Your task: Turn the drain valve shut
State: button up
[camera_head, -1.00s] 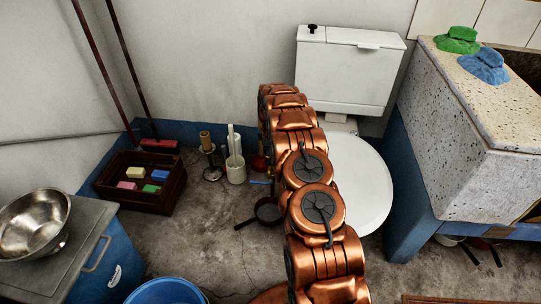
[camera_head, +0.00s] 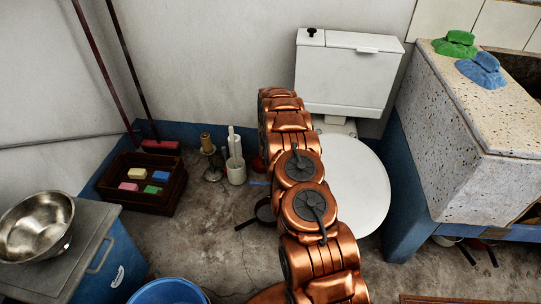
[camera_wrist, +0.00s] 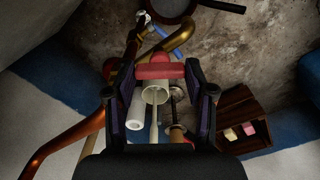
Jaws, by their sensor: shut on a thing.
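In the wrist view a red valve handle (camera_wrist: 160,69) lies crosswise between the fingertips of my gripper (camera_wrist: 152,72). The gripper is shut on this handle, with a finger at each end. A brass-coloured pipe (camera_wrist: 181,39) runs just beyond it, and a copper pipe (camera_wrist: 62,142) bends away to the lower left. The valve body and how far the handle is turned cannot be made out. In the head view my arm hides the gripper and its hold on the handle.
A white toilet (camera_head: 352,185) stands right of my arm, and a stone trough (camera_head: 455,150) beyond it. A white brush holder (camera_head: 236,172), a dark pan (camera_head: 264,212) and a wooden crate (camera_head: 150,205) stand to the left. A blue bucket (camera_head: 168,292) is at the front.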

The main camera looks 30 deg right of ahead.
jog(key=m+p, duration=0.2)
jog(key=m, duration=0.3)
jog(key=shift+a+r+m, duration=0.1)
jog(key=shift+m, duration=0.2)
jog(key=m+p, duration=0.2)
jog(key=m, duration=0.3)
jog(key=shift+m, duration=0.3)
jog(key=o, duration=1.2)
jog(key=shift+c, duration=0.2)
notch_tip(320, 180, up, 12)
dwell(0.6)
